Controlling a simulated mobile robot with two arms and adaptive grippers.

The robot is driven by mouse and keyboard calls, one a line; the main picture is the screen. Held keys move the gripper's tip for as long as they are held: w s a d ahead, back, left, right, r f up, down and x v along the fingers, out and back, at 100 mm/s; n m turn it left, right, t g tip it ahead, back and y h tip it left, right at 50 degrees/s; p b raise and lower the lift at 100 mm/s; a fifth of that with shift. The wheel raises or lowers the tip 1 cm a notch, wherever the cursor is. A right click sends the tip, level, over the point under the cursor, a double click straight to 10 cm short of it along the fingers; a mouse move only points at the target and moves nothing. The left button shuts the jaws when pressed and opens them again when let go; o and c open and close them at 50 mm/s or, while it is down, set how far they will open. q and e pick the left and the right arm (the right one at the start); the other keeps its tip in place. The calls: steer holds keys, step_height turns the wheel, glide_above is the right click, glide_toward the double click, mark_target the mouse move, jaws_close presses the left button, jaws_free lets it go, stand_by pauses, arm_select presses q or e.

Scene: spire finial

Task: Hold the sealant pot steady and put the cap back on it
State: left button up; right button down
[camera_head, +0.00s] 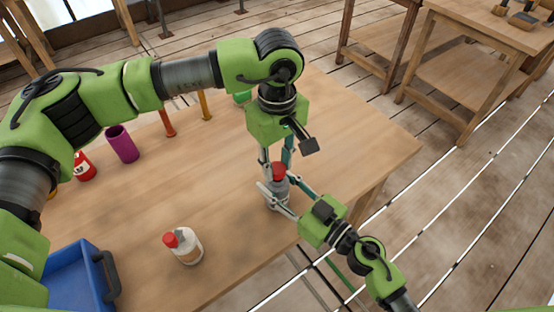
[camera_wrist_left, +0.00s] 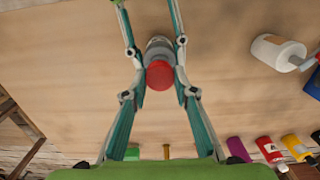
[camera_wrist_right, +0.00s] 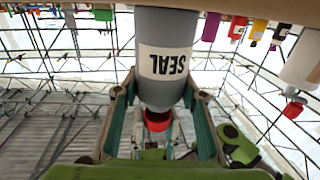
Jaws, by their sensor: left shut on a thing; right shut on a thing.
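The grey sealant pot (camera_head: 277,193) stands near the right side of the table, with a white label reading SEAL (camera_wrist_right: 165,63) that appears upside down in the right wrist view. My right gripper (camera_head: 274,195) is shut on the pot's body from the front right. The red cap (camera_head: 279,171) is at the pot's top, and it shows in the left wrist view (camera_wrist_left: 159,76) in line with the pot (camera_wrist_left: 158,48). My left gripper (camera_head: 275,168) comes down from above and is shut on the cap.
A white bottle with a red top (camera_head: 187,247) stands at the table's front. A blue crate (camera_head: 75,281) is at the left. A purple cup (camera_head: 122,145) and a red container (camera_head: 83,167) stand farther back. The table (camera_head: 365,135) is clear right of the pot.

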mark_target(277, 190)
arm_select(q)
steer(key=shift+f, duration=0.9)
steer(key=shift+f, duration=0.6)
stand_by(0.3)
steer(key=m, duration=0.4)
steer(key=shift+m, duration=0.3)
steer(key=m, duration=0.5)
steer(key=shift+m, duration=0.4)
steer(key=m, duration=0.5)
steer(key=shift+m, duration=0.4)
steer(key=m, duration=0.4)
